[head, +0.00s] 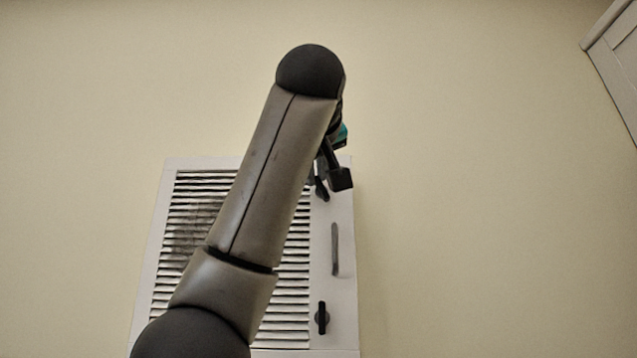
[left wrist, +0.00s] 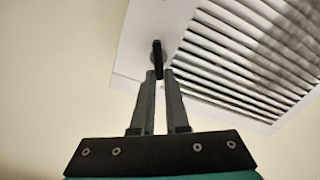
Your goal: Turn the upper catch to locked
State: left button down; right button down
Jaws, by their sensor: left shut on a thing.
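The upper catch (head: 322,192) is a small dark turn-piece on the right edge of the white slatted door, near its top corner. In the head view it is partly hidden by my left gripper (head: 325,178), and its exact angle is hard to tell. In the left wrist view the catch (left wrist: 157,52) stands out dark against the white frame. The fingertips of my left gripper (left wrist: 160,75) are closed around its near end.
The white slatted door (head: 344,205) is on a plain beige wall, with a grey handle (head: 335,248) below the upper catch. A lower dark catch (head: 322,318) stands upright further down. A pale panelled piece (head: 615,65) is at the top right. My left arm hides part of the slats.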

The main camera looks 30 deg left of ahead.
pick_arm(q)
jog(key=n, duration=0.3)
jog(key=n+b, duration=0.1)
jog(key=n, duration=0.2)
jog(key=f+n, duration=0.1)
jog(key=n, duration=0.2)
jog(key=shift+s+a+f+b, duration=0.1)
jog(key=shift+s+a+b, duration=0.1)
jog(key=shift+a+b, duration=0.2)
jog(key=shift+f+n, duration=0.15)
jog(key=shift+n, duration=0.7)
jog(key=shift+f+n, duration=0.15)
jog(key=shift+n, duration=0.7)
jog(key=shift+a, duration=0.1)
jog(key=c, duration=0.9)
grip_release()
jog(key=shift+s, duration=0.1)
